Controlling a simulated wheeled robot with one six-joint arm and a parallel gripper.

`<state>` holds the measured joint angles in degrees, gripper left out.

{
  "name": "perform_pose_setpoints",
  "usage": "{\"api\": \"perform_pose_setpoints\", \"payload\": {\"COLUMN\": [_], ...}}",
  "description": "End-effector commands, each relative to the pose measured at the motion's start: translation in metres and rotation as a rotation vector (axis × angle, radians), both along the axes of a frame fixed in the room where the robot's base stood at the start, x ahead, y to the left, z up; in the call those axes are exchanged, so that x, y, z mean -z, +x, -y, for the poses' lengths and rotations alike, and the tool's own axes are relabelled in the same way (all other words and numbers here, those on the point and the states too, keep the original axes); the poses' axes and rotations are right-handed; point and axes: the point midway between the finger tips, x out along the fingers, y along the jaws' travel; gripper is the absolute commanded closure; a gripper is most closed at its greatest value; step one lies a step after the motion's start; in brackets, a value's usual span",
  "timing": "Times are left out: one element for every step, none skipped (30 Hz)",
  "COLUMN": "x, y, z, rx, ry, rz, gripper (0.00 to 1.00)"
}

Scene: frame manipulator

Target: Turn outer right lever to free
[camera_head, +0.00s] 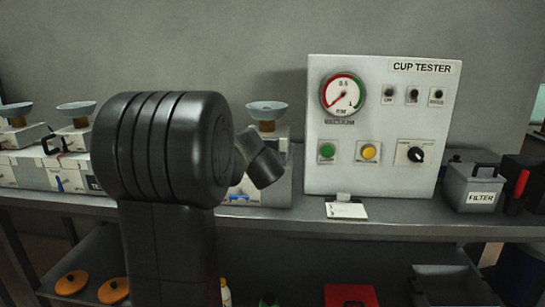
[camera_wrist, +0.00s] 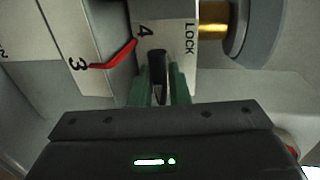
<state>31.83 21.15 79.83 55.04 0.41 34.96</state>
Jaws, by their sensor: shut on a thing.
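In the wrist view, a dark lever (camera_wrist: 158,62) stands on a white panel (camera_wrist: 178,55) marked "4" and "LOCK". My gripper (camera_wrist: 160,78) has its green fingers on either side of this lever and is shut on it. The lever's far end and its pivot are hard to make out. In the head view, the rightmost white unit with a pale bowl (camera_head: 267,110) stands behind my arm. My fingers and the lever are hidden there.
A red handle (camera_wrist: 117,57) sits close by, between the marks "3" and "4". A brass stem (camera_wrist: 213,18) lies right of the label. The cup tester box (camera_head: 380,125) stands right of the unit, with a filter box (camera_head: 470,186) further right. Similar units line the shelf leftward.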

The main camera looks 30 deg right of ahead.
Motion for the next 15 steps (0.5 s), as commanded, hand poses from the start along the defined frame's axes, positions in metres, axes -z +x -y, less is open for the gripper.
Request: {"api": "perform_pose_setpoints", "payload": {"x": [0.0018, 0.0017, 0.0017, 0.0016, 0.0016, 0.0015, 0.0015, 0.0015, 0.0015, 0.0015, 0.0016, 0.0016, 0.0016, 0.0016, 0.0017], "y": [-0.0003, -0.0004, -0.0004, -0.0004, -0.0004, -0.0004, -0.0004, -0.0004, -0.0004, -0.0004, -0.0004, -0.0004, -0.0004, -0.0004, -0.0004], "z": [0.0000, 0.0000, 0.0000, 0.0000, 0.0000, 0.0000, 0.0000, 0.0000, 0.0000, 0.0000, 0.0000, 0.0000, 0.0000, 0.0000, 0.0000], "rx": [0.000, 0.000, -0.001, 0.000, 0.000, 0.000, 0.000, 0.000, 0.000, 0.000, 0.000, 0.000, 0.000, 0.000, 0.000], "ry": [0.006, 0.009, 0.012, 0.012, 0.014, 0.015, 0.015, 0.015, 0.015, 0.015, 0.015, 0.015, 0.015, 0.015, 0.015], "rz": [0.001, 0.003, 0.005, 0.005, 0.005, 0.005, 0.006, 0.006, 0.006, 0.006, 0.006, 0.006, 0.006, 0.006, 0.006], "gripper": [1.00, 1.00, 1.00, 1.00, 1.00, 1.00, 1.00, 1.00, 1.00, 1.00, 1.00, 1.00, 1.00, 1.00, 0.83]}}
